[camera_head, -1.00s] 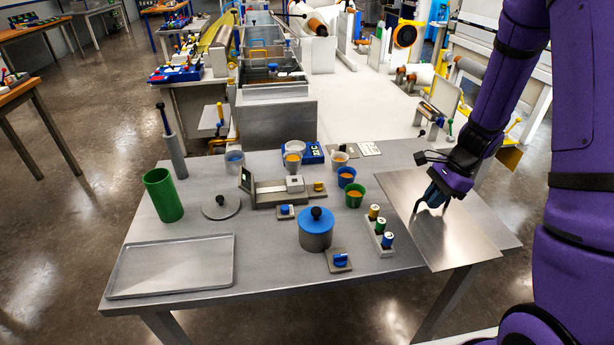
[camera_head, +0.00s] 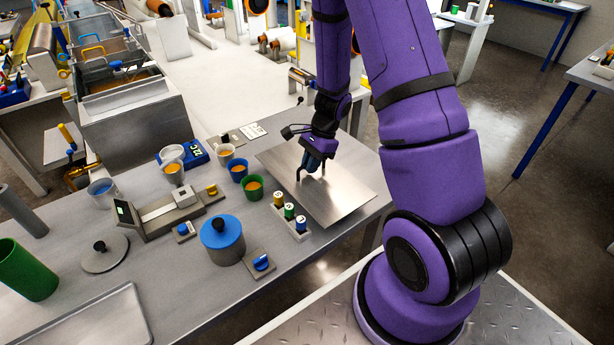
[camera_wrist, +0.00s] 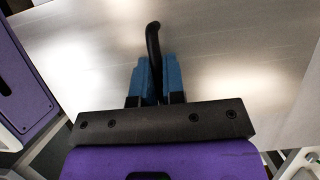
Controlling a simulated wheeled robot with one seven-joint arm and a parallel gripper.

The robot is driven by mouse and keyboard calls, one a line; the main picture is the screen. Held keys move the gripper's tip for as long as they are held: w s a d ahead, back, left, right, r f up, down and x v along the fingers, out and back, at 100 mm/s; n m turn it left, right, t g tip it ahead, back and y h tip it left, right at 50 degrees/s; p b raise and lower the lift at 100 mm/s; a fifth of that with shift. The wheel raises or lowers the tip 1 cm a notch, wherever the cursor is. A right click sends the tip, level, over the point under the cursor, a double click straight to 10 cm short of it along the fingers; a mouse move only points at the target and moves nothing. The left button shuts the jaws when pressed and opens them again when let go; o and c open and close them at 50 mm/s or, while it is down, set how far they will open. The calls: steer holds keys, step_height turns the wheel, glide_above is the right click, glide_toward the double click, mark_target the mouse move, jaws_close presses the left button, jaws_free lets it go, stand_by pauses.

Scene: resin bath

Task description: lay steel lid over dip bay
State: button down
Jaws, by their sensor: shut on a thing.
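The steel lid (camera_head: 345,200) is a flat, shiny rectangular plate at the right end of the grey table. My gripper (camera_head: 311,169) is above the lid's middle, shut on its dark handle. In the wrist view, blue fingers (camera_wrist: 158,80) close around the black curved handle (camera_wrist: 153,40), and the lid (camera_wrist: 230,40) spreads beneath. I cannot tell whether the lid rests on the table or is slightly raised. The steel bath (camera_head: 140,125) stands at the upper left, behind the table, with open-looking bays (camera_head: 112,70). Which one is the dip bay is unclear.
Cups, including a green one (camera_head: 253,188), and a rack of small bottles (camera_head: 290,222) stand left of the lid. A blue-lidded pot (camera_head: 222,240) and a scale (camera_head: 160,213) are farther left. A white surface (camera_head: 215,85) beyond the table is largely clear.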

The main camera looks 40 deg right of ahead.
mark_target(310, 177)
steer(key=shift+f, duration=2.35)
steer(key=c, duration=1.2)
jaws_free()
steer(key=shift+f, duration=0.1)
